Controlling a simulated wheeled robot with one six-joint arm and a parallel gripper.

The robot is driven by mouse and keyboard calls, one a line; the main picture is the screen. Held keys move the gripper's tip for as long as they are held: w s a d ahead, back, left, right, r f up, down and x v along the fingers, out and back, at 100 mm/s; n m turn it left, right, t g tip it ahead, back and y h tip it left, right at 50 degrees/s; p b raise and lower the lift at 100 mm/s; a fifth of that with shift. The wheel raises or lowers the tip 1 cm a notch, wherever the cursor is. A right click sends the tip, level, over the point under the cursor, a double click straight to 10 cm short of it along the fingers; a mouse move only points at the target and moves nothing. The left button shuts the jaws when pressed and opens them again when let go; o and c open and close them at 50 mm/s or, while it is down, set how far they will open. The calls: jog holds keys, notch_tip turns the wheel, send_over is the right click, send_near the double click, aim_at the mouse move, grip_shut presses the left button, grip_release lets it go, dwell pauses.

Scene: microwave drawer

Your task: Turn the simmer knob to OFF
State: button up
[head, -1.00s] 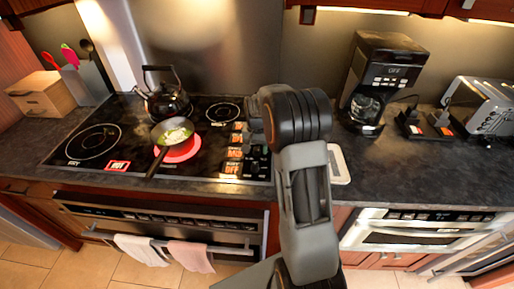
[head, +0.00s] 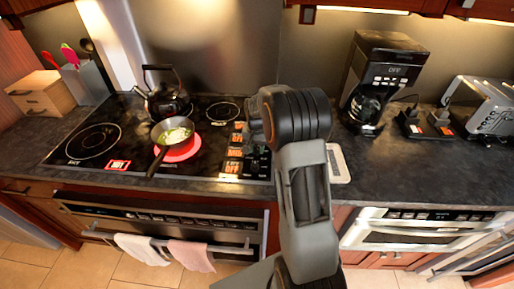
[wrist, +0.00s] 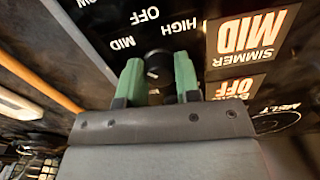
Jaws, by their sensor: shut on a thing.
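In the wrist view, a round black knob (wrist: 157,70) sits between the two green fingertips of my gripper (wrist: 159,64). The gripper is shut on it. White MID, OFF and HIGH marks are printed around the knob and appear upside down. A lit SIMMER panel (wrist: 246,38) beside the knob reads MID. In the head view, the stove's column of lit panels (head: 235,153) shows just left of my arm. My arm hides most of the gripper and the knob there.
A pan (head: 172,134) with food stands on a glowing red burner, its handle toward the front. A black kettle (head: 168,100) stands behind it. A coffee maker (head: 380,80) and a toaster (head: 485,105) are on the right counter. Two towels (head: 140,249) hang from the oven handle.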

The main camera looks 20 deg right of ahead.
jog(key=shift+n, duration=0.3)
jog(key=n, duration=0.2)
jog(key=shift+n+b, duration=0.4)
jog(key=n, duration=0.3)
jog(key=shift+n, duration=0.3)
jog(key=n+b, duration=0.1)
jog(key=n, duration=0.2)
jog(key=shift+n, duration=0.4)
jog(key=n, duration=0.3)
jog(key=shift+n, duration=0.3)
jog(key=n, duration=0.3)
jog(key=shift+n, duration=0.3)
jog(key=n, duration=0.3)
jog(key=shift+n+b, duration=0.3)
jog(key=shift+b, duration=0.05)
jog(key=n, duration=0.6)
jog(key=shift+n, duration=0.3)
